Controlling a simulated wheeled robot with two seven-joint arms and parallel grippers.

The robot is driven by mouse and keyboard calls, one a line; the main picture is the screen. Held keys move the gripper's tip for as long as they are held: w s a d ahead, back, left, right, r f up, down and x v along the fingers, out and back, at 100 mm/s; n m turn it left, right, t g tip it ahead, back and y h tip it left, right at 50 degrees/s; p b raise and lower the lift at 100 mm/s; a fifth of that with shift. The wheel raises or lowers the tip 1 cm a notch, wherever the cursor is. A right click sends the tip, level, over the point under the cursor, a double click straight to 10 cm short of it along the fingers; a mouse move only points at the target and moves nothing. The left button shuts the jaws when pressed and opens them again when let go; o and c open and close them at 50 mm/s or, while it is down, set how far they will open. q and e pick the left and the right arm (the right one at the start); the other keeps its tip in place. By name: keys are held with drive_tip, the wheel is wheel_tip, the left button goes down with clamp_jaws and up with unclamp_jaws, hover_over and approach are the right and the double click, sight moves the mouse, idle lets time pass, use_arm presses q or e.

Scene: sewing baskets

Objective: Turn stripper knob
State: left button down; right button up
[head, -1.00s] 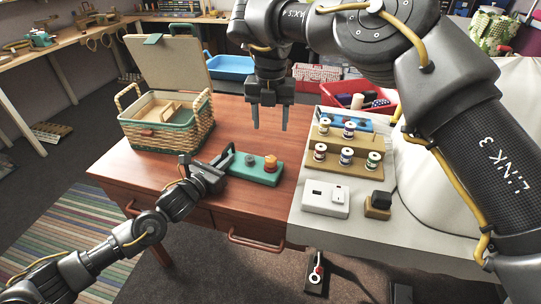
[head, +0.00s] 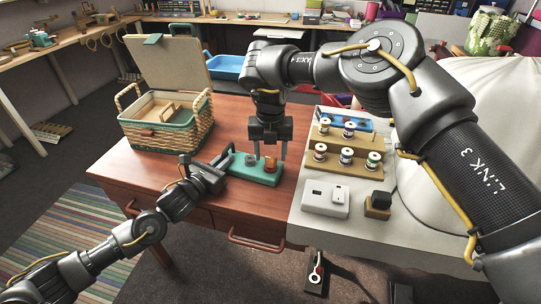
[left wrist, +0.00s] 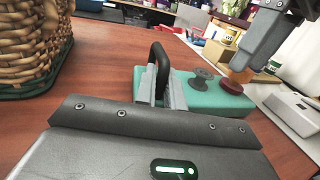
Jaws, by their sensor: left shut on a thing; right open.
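The stripper is a teal block (head: 256,175) on the wooden table's front part. It carries a dark grey round piece (left wrist: 205,77) and an orange-red knob (head: 270,164). In the left wrist view the red knob (left wrist: 232,86) is at the block's right end. My left gripper (head: 222,165) is shut on the stripper's black handle (left wrist: 159,62) at the block's left end. My right gripper (head: 270,156) points down, open, with its fingertips on either side of the knob's upper part. Contact with the knob cannot be told. One right finger (left wrist: 264,40) shows close above the knob.
A wicker basket (head: 175,135) with a raised lid stands left of the stripper. To the right, a tan rack (head: 340,159) holds several thread spools. A white box (head: 326,198) and a small black-topped block (head: 378,203) are in front of it. Bare table lies between basket and stripper.

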drive_tip(key=shift+f, duration=0.75)
drive_tip(key=shift+c, duration=0.4)
drive_tip(key=c, duration=0.9)
drive_tip(key=m, duration=0.4)
drive_tip(key=shift+m, duration=0.4)
drive_tip(key=o, duration=1)
drive_tip(key=shift+r, duration=0.15)
